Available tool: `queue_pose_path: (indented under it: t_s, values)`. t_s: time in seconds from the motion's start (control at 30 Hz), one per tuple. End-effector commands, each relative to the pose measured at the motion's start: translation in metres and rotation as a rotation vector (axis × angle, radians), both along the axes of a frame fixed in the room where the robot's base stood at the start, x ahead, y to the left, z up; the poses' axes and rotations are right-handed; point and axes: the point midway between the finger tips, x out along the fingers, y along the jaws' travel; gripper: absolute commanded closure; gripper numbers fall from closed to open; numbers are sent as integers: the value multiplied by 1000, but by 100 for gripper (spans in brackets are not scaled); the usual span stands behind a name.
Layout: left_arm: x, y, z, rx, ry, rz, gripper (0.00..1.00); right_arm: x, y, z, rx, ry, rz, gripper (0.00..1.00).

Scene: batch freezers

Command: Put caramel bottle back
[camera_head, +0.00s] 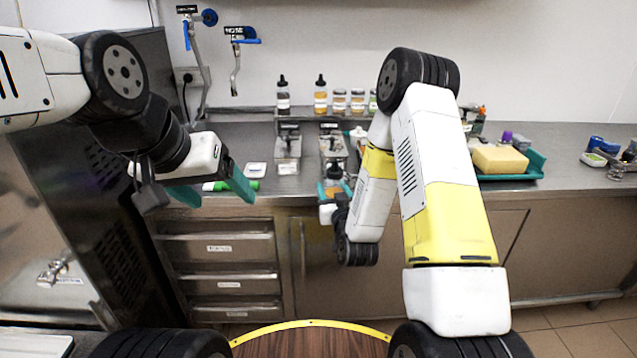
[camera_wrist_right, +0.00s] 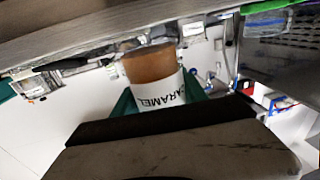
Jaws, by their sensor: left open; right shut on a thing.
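The caramel bottle (camera_wrist_right: 152,75) is brown with a white label reading CARAMEL. In the right wrist view it sits between the green fingers of my right gripper (camera_wrist_right: 160,98), which is shut on it. In the head view my right gripper (camera_head: 334,190) is in front of the counter edge, and the bottle's dark cap (camera_head: 334,173) shows above it. My left gripper (camera_head: 212,194) is open and empty near the left part of the counter edge. At the back, a shelf (camera_head: 300,110) holds a dark bottle (camera_head: 283,97), an amber bottle (camera_head: 320,96) and several jars (camera_head: 348,101).
Metal containers (camera_head: 288,148) stand on the counter (camera_head: 225,138) below the shelf. A green marker (camera_head: 230,186) lies near my left gripper. A teal tray (camera_head: 537,161) with a yellow sponge (camera_head: 499,159) is at the right. Drawers (camera_head: 219,249) are below the counter.

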Motion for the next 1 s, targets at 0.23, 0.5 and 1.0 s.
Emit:
queue_pose_path:
  t_s: [0.23, 0.5, 1.0]
  values:
    - [0, 0, 0, 0, 0, 0, 24, 6, 62, 32, -1, -3, 101, 91]
    - [0, 0, 0, 0, 0, 0, 24, 54, 69, 31, -1, -4, 111, 91]
    - [0, 0, 0, 0, 0, 0, 24, 156, 69, 21, -1, -2, 112, 91]
